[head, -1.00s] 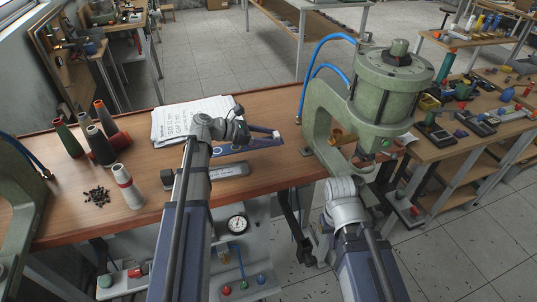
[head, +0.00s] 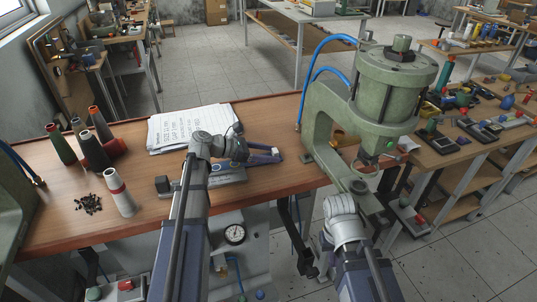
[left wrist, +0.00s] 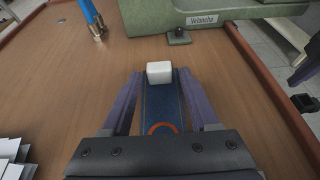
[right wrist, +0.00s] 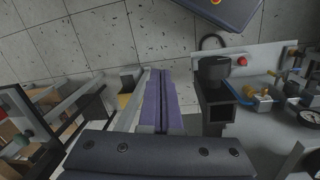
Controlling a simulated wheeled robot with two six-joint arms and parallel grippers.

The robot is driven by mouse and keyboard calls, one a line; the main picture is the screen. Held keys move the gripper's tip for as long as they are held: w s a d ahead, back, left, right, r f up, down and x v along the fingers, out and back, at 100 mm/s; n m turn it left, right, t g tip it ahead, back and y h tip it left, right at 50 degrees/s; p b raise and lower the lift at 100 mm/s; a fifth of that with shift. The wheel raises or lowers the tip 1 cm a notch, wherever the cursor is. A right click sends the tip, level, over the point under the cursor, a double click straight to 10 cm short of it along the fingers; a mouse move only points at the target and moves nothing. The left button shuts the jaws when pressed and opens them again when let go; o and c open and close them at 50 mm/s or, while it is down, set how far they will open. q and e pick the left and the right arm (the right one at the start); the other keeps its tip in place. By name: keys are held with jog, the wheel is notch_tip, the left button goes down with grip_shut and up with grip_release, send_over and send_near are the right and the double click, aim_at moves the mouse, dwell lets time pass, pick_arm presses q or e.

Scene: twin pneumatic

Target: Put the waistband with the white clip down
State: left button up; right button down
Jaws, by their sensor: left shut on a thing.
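The waistband is a dark blue strip (left wrist: 158,108) with a white clip (left wrist: 159,70) at its far end and an orange ring mark near my wrist. My left gripper (left wrist: 161,84) has its purple fingers along the two sides of the strip and is shut on it. In the head view my left gripper (head: 266,155) is over the right part of the wooden table, left of the green press. I cannot tell whether the waistband touches the table. My right gripper (right wrist: 158,75) has its fingers together, empty, with floor behind them.
The green press (head: 392,95) stands at the table's right end. Papers (head: 188,126) lie behind my left arm. Several thread cones (head: 92,148) and small black pieces (head: 88,204) are at the left.

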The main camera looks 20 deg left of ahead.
pick_arm(q)
jog(key=o, duration=1.3)
jog(key=shift+o, duration=0.2)
jog(key=shift+r+p, duration=0.2)
jog(key=shift+p, duration=0.1)
notch_tip(320, 180, up, 4)
jog(key=p, duration=0.4)
send_over(235, 164)
jog(key=shift+w+d+r, duration=0.15)
jog(key=shift+w+d, duration=0.1)
jog(key=shift+d, duration=0.1)
jog(key=shift+s+a, duration=0.25)
jog(key=shift+a, duration=0.1)
